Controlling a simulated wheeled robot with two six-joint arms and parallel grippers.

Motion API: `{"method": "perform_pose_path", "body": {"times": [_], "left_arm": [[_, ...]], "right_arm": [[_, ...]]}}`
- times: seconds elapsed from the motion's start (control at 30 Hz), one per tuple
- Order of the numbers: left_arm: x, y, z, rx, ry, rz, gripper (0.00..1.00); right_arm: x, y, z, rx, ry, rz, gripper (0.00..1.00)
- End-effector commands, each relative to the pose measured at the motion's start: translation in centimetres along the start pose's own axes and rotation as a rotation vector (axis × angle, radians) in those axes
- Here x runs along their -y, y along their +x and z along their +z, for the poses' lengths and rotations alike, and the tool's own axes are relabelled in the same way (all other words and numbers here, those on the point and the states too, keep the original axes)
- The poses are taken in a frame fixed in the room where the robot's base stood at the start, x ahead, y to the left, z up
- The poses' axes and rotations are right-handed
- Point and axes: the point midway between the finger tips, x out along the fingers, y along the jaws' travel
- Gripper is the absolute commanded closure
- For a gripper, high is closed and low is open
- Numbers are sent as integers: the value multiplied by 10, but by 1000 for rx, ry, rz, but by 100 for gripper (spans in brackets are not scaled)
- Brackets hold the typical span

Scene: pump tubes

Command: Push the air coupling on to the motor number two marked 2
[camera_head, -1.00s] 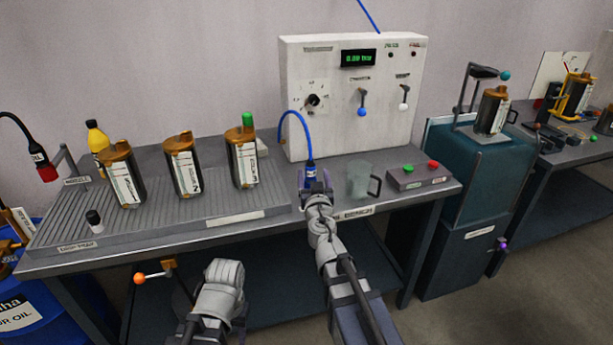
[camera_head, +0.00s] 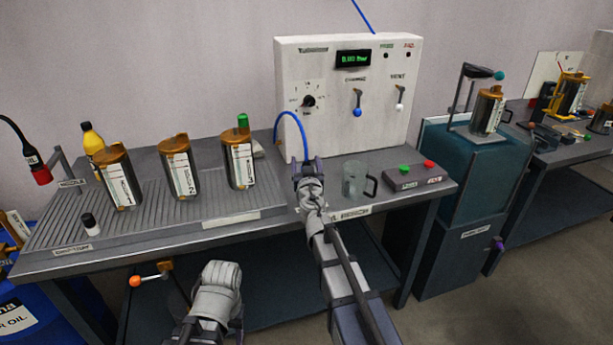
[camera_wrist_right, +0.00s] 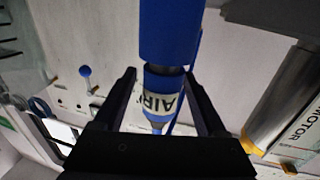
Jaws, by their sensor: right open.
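The blue air coupling (camera_wrist_right: 160,90), labelled AIR, stands between the spread fingers of my right gripper (camera_wrist_right: 160,88) in the right wrist view. The jaws are open around it; contact is not clear. In the head view my right gripper (camera_head: 307,165) hides the coupling in front of the white test panel. Several brass-topped motors stand on the ribbed tray: left (camera_head: 119,178), middle (camera_head: 180,168) and right (camera_head: 240,160). One motor (camera_wrist_right: 290,95) shows in the right wrist view.
A blue hose (camera_head: 288,118) arcs beside the white test panel (camera_head: 345,95). A clear jug (camera_head: 356,180) and a button box (camera_head: 417,176) stand right of my right gripper. A green-capped object (camera_head: 243,121) rises behind the right motor.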

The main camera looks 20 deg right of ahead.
Motion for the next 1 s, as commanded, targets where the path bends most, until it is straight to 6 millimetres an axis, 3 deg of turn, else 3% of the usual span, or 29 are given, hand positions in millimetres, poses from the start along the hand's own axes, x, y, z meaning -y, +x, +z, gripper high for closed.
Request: {"method": "perform_pose_path", "body": {"times": [0.1,0.73,1.0], "left_arm": [[0,0,0,0,0,0,50],[0,0,0,0,0,0,50],[0,0,0,0,0,0,50]], "right_arm": [[0,-1,0,0,0,0,28],[0,-1,0,0,0,0,99],[0,-1,0,0,0,0,100]]}}
